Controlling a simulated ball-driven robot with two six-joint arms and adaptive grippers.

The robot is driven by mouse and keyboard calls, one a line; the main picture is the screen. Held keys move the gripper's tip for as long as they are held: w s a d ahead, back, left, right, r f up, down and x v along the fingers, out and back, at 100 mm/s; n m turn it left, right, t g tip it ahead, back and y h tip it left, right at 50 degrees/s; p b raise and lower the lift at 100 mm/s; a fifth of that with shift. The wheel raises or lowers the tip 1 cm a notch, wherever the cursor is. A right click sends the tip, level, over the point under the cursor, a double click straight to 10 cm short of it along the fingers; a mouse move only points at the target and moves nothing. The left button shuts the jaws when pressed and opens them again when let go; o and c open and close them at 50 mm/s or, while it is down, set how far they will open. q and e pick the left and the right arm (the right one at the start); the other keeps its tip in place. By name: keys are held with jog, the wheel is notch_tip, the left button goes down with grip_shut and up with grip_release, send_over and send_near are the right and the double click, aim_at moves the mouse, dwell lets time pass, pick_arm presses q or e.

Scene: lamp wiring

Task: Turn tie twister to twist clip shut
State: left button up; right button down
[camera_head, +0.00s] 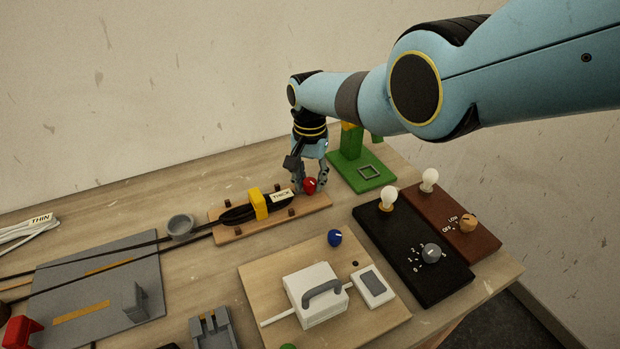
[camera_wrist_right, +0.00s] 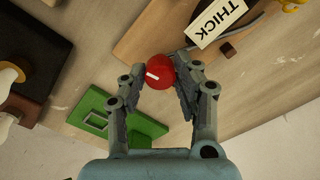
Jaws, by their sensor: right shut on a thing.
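A red round knob (camera_head: 310,187) with a white mark, seemingly the tie twister, is at the right end of a wooden board (camera_head: 238,236). My right gripper (camera_head: 311,180) reaches down over it and is shut on it. In the right wrist view, the red knob (camera_wrist_right: 159,72) sits between the fingertips of my right gripper (camera_wrist_right: 160,76). A yellow clip (camera_head: 258,204) stands upright around a black cable bundle (camera_head: 236,216) on the board. I cannot tell how tight it is. A "THICK" label (camera_head: 281,196) lies between clip and knob. My left gripper is not in view.
A green stand (camera_head: 365,170) is close behind the right gripper. Two lamp bases, black (camera_head: 400,245) and brown (camera_head: 455,220), carry bulbs at right. A wooden panel (camera_head: 262,268) with a blue knob (camera_head: 334,237) is in front. A grey cup (camera_head: 180,225) stands left of the board.

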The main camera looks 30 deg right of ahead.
aim_at(310, 181)
dwell(0.4)
jog(key=c, duration=1)
grip_release()
notch_tip(310, 181, up, 12)
jog(key=shift+f, duration=0.1)
